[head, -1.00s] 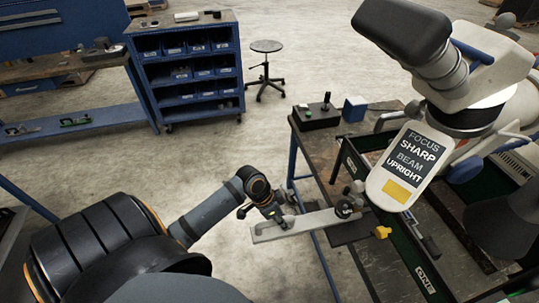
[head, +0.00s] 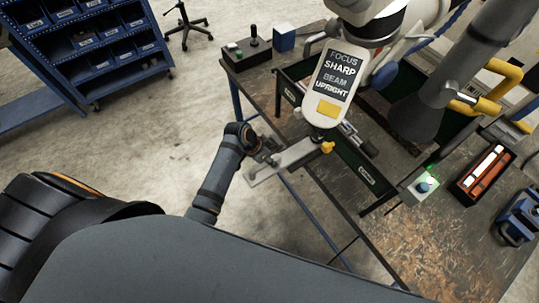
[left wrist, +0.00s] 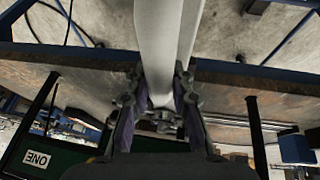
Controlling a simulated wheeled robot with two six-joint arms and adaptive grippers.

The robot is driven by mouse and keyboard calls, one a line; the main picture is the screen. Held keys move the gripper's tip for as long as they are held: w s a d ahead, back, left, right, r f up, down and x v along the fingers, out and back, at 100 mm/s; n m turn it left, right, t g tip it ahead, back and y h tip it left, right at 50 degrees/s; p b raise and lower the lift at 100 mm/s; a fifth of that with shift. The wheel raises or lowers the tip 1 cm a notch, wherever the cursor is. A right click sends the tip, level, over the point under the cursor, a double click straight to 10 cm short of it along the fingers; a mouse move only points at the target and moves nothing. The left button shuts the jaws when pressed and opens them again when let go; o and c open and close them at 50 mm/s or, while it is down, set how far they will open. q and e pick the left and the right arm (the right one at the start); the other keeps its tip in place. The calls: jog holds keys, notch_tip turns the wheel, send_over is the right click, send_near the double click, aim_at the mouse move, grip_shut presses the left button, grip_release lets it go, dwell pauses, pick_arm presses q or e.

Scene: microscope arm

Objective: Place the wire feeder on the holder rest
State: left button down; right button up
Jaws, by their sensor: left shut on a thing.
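My left gripper (head: 268,158) is shut on a pale grey flat bar (head: 292,158) that juts out over the near edge of the workbench. In the left wrist view the left gripper (left wrist: 162,125) has a finger on each side of the pale bar (left wrist: 160,45). The bar's far end lies below the microscope's sign panel, by a yellow knob (head: 327,147). I cannot tell for sure which thing is the wire feeder or the holder rest. A red-orange tray (head: 470,186) with a white stick-like piece (head: 488,162) lies on the bench at right. My right gripper is not in view.
The microscope's sign panel (head: 331,78) hangs over the bench (head: 400,235). A dark cone-ended tube (head: 420,115) stands right of it. A box with a green light (head: 424,186) and a blue device (head: 518,215) are at right. The front of the bench is bare.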

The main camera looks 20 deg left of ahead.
pick_arm(q)
jog(key=shift+s+f, duration=0.1)
jog(key=shift+f, duration=0.15)
jog(key=c, duration=1.6)
grip_release()
jog(key=shift+s+f, duration=0.1)
jog(key=shift+f, duration=0.05)
jog(key=o, duration=0.4)
jog(key=shift+o, duration=0.2)
jog(key=b+v, duration=0.1)
jog(key=v, duration=1.1)
